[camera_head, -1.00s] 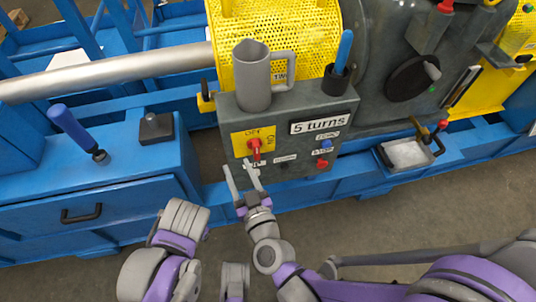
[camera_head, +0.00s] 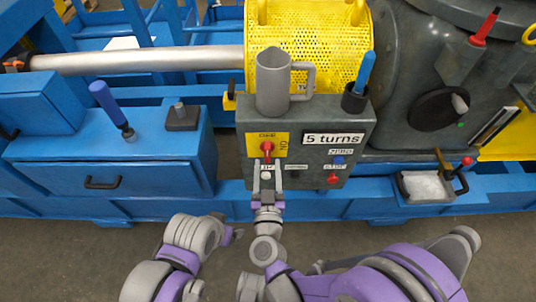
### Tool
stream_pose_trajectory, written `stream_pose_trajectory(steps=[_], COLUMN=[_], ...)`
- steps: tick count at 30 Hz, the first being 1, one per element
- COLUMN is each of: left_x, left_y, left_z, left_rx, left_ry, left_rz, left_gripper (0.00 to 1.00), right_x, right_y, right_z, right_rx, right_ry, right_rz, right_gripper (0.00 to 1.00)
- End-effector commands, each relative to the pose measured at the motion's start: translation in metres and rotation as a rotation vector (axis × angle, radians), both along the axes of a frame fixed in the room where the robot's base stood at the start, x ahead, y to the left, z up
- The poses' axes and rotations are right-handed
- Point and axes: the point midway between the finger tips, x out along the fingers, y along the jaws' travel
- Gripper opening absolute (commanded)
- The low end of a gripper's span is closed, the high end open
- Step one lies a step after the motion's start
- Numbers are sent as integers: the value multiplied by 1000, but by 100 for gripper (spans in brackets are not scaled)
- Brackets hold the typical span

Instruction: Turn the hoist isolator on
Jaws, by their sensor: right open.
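The hoist isolator is a red rotary handle (camera_head: 267,148) on a yellow plate (camera_head: 281,140) at the left of the grey control box's front. The handle looks upright, and a sideways label that seems to read ON is at the plate's right. My right gripper (camera_head: 267,166) is open, its two fingers pointing up at the box just below the handle. The fingertips reach close to the handle's lower end; whether they touch it I cannot tell. My left arm (camera_head: 195,235) shows at the lower left, and its fingers cannot be made out.
The grey box (camera_head: 318,116) also has a "5 turns" sign, a blue button (camera_head: 339,160) and a red button (camera_head: 333,178). A grey mug (camera_head: 271,85) and a holder with a blue-handled tool (camera_head: 364,72) stand on top. A blue-handled lever (camera_head: 110,103) stands to the left.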

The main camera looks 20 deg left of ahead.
Motion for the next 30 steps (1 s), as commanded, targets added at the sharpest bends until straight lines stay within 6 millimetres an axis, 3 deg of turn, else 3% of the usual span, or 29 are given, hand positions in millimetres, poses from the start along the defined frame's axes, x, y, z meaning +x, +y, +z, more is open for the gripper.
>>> stream_pose_trajectory(steps=[3,9,19,28,30], left_x=[0,0,0,0,0], left_y=[0,0,0,0,0], left_z=[0,-1,-1,-1,-1], left_rx=[0,0,1,1,1], left_ry=[0,1,1,1,1], left_rz=[-1,-1,-2,-2,-2], left_gripper=[81,81,81,81,81], right_x=[20,39,42,42,42], right_y=[5,11,12,12,12], right_z=[0,0,0,0,0], right_rx=[0,1,1,1,1], right_ry=[0,0,0,0,0], right_rz=[-2,-1,0,0,0], right_gripper=[52,52,52,0,0])
